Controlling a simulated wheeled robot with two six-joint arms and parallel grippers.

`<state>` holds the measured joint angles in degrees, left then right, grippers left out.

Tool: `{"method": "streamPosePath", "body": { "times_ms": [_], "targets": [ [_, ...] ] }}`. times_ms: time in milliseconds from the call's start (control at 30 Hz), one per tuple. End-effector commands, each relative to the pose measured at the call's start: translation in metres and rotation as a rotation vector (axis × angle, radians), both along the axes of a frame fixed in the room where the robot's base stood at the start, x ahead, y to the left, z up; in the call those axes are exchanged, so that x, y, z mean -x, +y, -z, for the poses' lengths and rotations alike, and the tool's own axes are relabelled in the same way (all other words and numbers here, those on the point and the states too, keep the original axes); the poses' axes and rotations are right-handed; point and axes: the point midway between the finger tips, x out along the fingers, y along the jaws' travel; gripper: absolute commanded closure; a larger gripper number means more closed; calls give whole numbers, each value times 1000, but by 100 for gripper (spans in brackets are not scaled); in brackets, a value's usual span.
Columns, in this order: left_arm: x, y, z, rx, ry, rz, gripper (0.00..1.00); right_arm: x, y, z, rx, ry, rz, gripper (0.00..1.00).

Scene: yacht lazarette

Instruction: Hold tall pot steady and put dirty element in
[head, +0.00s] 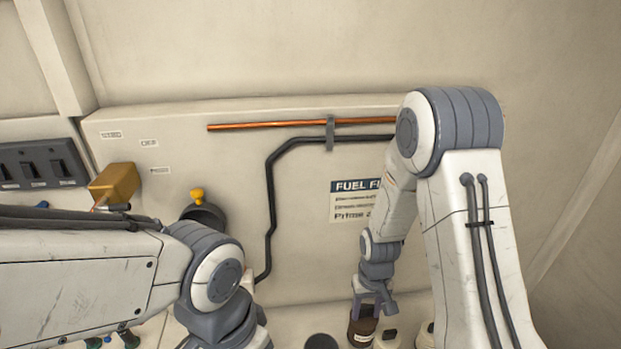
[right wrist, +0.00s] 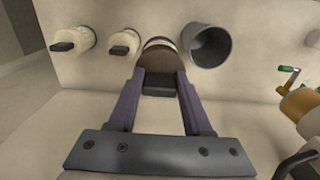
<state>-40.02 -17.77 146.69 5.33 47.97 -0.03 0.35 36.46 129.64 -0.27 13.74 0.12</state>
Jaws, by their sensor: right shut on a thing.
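My right gripper (head: 372,300) is shut on a brown cylinder with a pale band, which looks like the dirty element (head: 361,328). In the right wrist view the purple fingers of the right gripper (right wrist: 160,92) close on this brown element (right wrist: 160,58). A dark grey, open-mouthed round pot, apparently the tall pot (right wrist: 211,46), stands beside the element, and the element is outside it. Only the pot's rim area (head: 320,342) shows at the bottom of the head view. My left arm comes in from the left, but its gripper is out of the picture.
Two cream containers with dark tops, one nearer (right wrist: 124,43) and one farther (right wrist: 76,40), stand on the element's other side. A brass fitting with a green handle (right wrist: 300,104) is at the right wrist view's right edge. A black hose (head: 270,200) runs down the back wall.

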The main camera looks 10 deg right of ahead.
Motion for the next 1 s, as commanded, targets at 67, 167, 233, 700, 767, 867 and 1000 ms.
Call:
{"method": "streamPosePath", "body": {
  "times_ms": [67, 167, 233, 700, 767, 867, 1000],
  "targets": [
    [0, 0, 0, 0, 0, 0, 0, 0, 0, 0, 0, -1, -1, 100],
    [0, 0, 5, 0, 0, 0, 0, -2, 5, 2, 0, -3, -22, 100],
    [0, 0, 16, 0, 0, 1, 0, -4, 15, 5, 0, -6, -69, 100],
    [0, 0, 82, 1, -1, 6, 0, 12, 103, -34, -1, -4, -518, 100],
    [0, 0, 83, 1, -1, 6, 0, 14, 105, -36, -1, -3, -529, 100],
    [0, 0, 81, 1, -1, 6, 0, 14, 105, -38, -1, -2, -532, 100],
    [-1, 0, 81, 1, -2, 6, 0, 14, 105, -38, -1, -2, -530, 100]
  ]
}}
